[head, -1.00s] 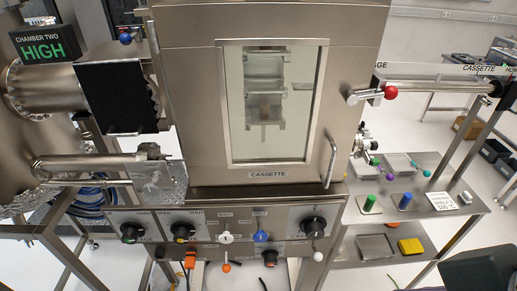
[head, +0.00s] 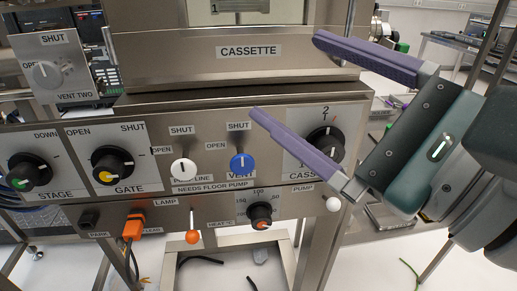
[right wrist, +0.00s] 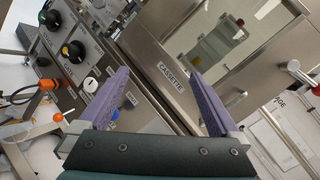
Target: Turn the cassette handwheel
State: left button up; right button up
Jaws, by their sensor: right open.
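The cassette handwheel is a black round knob (head: 326,141) with a white pointer line, at the right end of the front panel in the head view. Its plate is marked 2 above and CASS below, the rest of the word covered. My right gripper (head: 287,75) is open and empty, its purple fingers reaching in from the right. The lower finger passes in front of the plate, close beside the knob; I cannot tell whether they touch. In the right wrist view the open fingers (right wrist: 158,73) frame the CASSETTE label, and the handwheel is not visible. My left gripper is not in view.
Left of the handwheel are the blue VENT knob (head: 242,163), a white line knob (head: 183,169), the GATE knob (head: 113,164) and the STAGE knob (head: 29,171). Below are an orange-tipped lamp lever (head: 192,237), a heat knob (head: 260,214) and a white pump ball (head: 333,204).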

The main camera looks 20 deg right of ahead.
jog(key=w+d+f+m+t+h+b, duration=0.1)
jog(key=d+f+m+h+b, duration=0.55)
jog(key=f, duration=0.45)
jog(key=m+g+h+b, duration=0.25)
jog(key=m+b, duration=0.35)
jog(key=m, duration=0.4)
send_near(327, 150)
notch_tip(327, 150, down, 3)
pick_arm(q)
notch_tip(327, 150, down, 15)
jog(key=p, duration=0.1)
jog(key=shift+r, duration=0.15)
pick_arm(e)
jog(key=d+x, duration=0.1)
jog(key=x, duration=0.9)
jog(key=shift+s+r+t, duration=0.15)
jog(key=shift+r+t, duration=0.2)
jog(key=shift+r, duration=0.15)
jog(key=shift+c, duration=0.2)
jog(key=c, duration=1.3)
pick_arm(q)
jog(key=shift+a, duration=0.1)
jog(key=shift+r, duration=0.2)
pick_arm(e)
jog(key=shift+n, duration=0.25)
